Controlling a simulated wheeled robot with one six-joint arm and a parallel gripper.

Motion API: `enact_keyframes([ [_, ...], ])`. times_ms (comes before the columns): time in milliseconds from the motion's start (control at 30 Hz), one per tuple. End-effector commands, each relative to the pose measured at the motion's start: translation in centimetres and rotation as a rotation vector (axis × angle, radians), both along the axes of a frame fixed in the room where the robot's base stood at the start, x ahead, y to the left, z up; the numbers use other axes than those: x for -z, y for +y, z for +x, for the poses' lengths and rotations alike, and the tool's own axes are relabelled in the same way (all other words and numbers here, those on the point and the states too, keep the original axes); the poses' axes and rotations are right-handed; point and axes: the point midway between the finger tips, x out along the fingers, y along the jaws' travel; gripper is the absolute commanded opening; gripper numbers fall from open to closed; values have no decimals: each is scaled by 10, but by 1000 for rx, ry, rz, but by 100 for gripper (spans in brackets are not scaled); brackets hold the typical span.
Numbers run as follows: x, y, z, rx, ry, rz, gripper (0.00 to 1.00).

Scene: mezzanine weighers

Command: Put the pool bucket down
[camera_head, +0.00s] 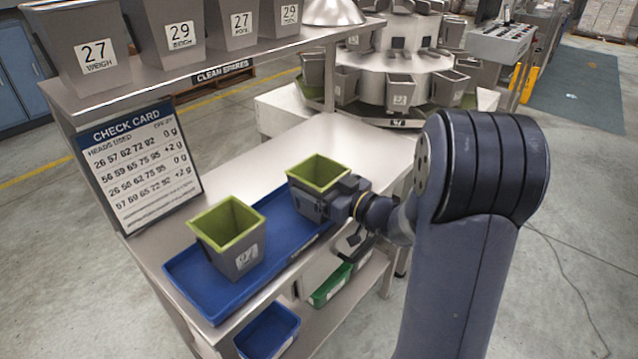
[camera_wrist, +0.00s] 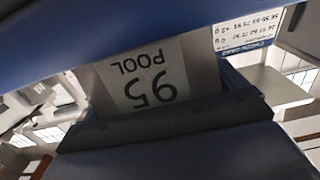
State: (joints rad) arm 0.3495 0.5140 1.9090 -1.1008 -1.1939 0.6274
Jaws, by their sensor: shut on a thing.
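The pool bucket (camera_head: 318,170) is a grey, tapered bucket with an olive-green inside. It is upright at the far right end of the blue tray (camera_head: 205,303); I cannot tell whether its base touches the tray. My gripper (camera_head: 325,205) is shut on it from the right side. In the wrist view its label (camera_wrist: 148,82) reads "95 POOL", upside down, between the dark jaws. A second grey bucket with a green inside (camera_head: 230,238) stands on the tray, nearer the camera, with a white label on its front.
A check card (camera_head: 135,165) stands left of the tray. Grey numbered buckets (camera_head: 95,55) line the shelf marked "CLEAN SPARES" (camera_head: 225,70) above. Blue (camera_head: 268,332) and green (camera_head: 332,285) bins sit on the lower shelf. A weigher ring (camera_head: 400,75) stands behind. The steel bench behind the tray is bare.

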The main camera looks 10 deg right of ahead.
Motion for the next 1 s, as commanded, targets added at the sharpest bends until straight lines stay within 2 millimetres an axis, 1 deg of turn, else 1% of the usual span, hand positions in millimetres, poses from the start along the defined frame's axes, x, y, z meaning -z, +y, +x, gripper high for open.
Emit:
enact_keyframes([
  [67, 3, 0, 0, 0, -2, 0, 54],
  [100, 4, 0, 0, 0, 0, 0, 92],
  [200, 3, 0, 0, 0, 0, 0, 100],
  [433, 2, 0, 0, 0, 0, 0, 100],
  [533, -3, 0, 0, 0, 0, 0, 100],
  [567, -1, -3, -3, 2, 1, 0, 100],
  [667, 0, -13, -14, 5, 1, 0, 100],
  [1000, -1, -52, -68, 7, 1, 0, 100],
])
